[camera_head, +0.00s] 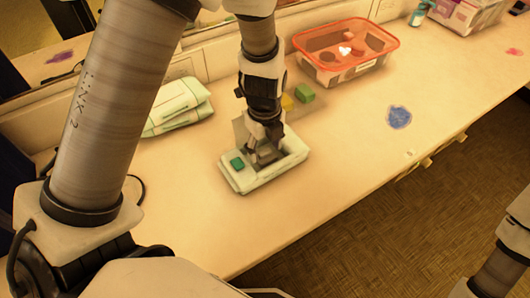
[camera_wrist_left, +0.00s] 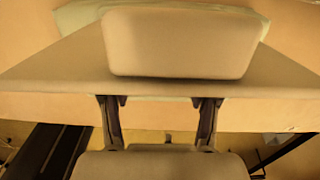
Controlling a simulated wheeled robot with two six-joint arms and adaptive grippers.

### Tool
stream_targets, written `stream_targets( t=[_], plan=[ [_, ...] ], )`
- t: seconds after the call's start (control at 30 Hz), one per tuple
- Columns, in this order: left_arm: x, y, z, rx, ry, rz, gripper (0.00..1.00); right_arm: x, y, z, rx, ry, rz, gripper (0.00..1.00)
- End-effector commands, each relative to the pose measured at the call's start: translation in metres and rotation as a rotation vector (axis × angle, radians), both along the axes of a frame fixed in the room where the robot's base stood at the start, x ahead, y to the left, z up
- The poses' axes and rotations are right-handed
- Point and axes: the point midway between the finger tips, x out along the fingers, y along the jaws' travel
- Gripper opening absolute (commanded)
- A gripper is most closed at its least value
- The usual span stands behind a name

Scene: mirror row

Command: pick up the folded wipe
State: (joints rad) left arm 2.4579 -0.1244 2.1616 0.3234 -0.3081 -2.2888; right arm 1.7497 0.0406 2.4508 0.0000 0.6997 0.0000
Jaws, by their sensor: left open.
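I cannot surely identify the folded wipe. My right gripper is not in view.
Pale green packs (camera_head: 178,105) are stacked behind left. A blue patch (camera_head: 399,117) lies right, with clear counter between.

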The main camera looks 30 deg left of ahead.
Motion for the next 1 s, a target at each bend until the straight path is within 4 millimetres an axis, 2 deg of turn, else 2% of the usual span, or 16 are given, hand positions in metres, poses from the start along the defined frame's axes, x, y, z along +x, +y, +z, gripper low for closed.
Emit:
stream_targets(
  t=[0.03,0.1,0.33,0.37,0.4,0.43,0.8,1.0],
  plan=[
    [-0.001,0.0,-0.011,0.0,0.004,0.0,0.6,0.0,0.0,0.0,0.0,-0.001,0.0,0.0],
    [-0.001,0.0,-0.02,0.0,0.002,0.001,0.6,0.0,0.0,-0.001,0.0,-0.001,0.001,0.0],
    [0.0,0.0,-0.024,0.0,-0.001,0.0,0.6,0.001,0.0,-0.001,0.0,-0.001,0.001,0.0],
    [0.0,0.0,-0.024,0.0,-0.001,0.0,0.57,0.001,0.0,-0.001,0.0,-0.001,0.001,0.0],
    [0.0,0.0,-0.024,0.001,0.0,0.0,0.43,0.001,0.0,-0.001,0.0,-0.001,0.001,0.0],
    [0.0,0.0,-0.024,0.001,0.0,0.0,0.35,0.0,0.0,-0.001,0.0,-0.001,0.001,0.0],
    [0.0,0.0,-0.024,0.0,-0.001,0.0,0.35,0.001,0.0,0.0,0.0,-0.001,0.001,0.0],
    [0.003,0.001,-0.012,0.0,-0.001,0.003,0.35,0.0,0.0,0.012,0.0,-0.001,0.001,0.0]
  ],
)
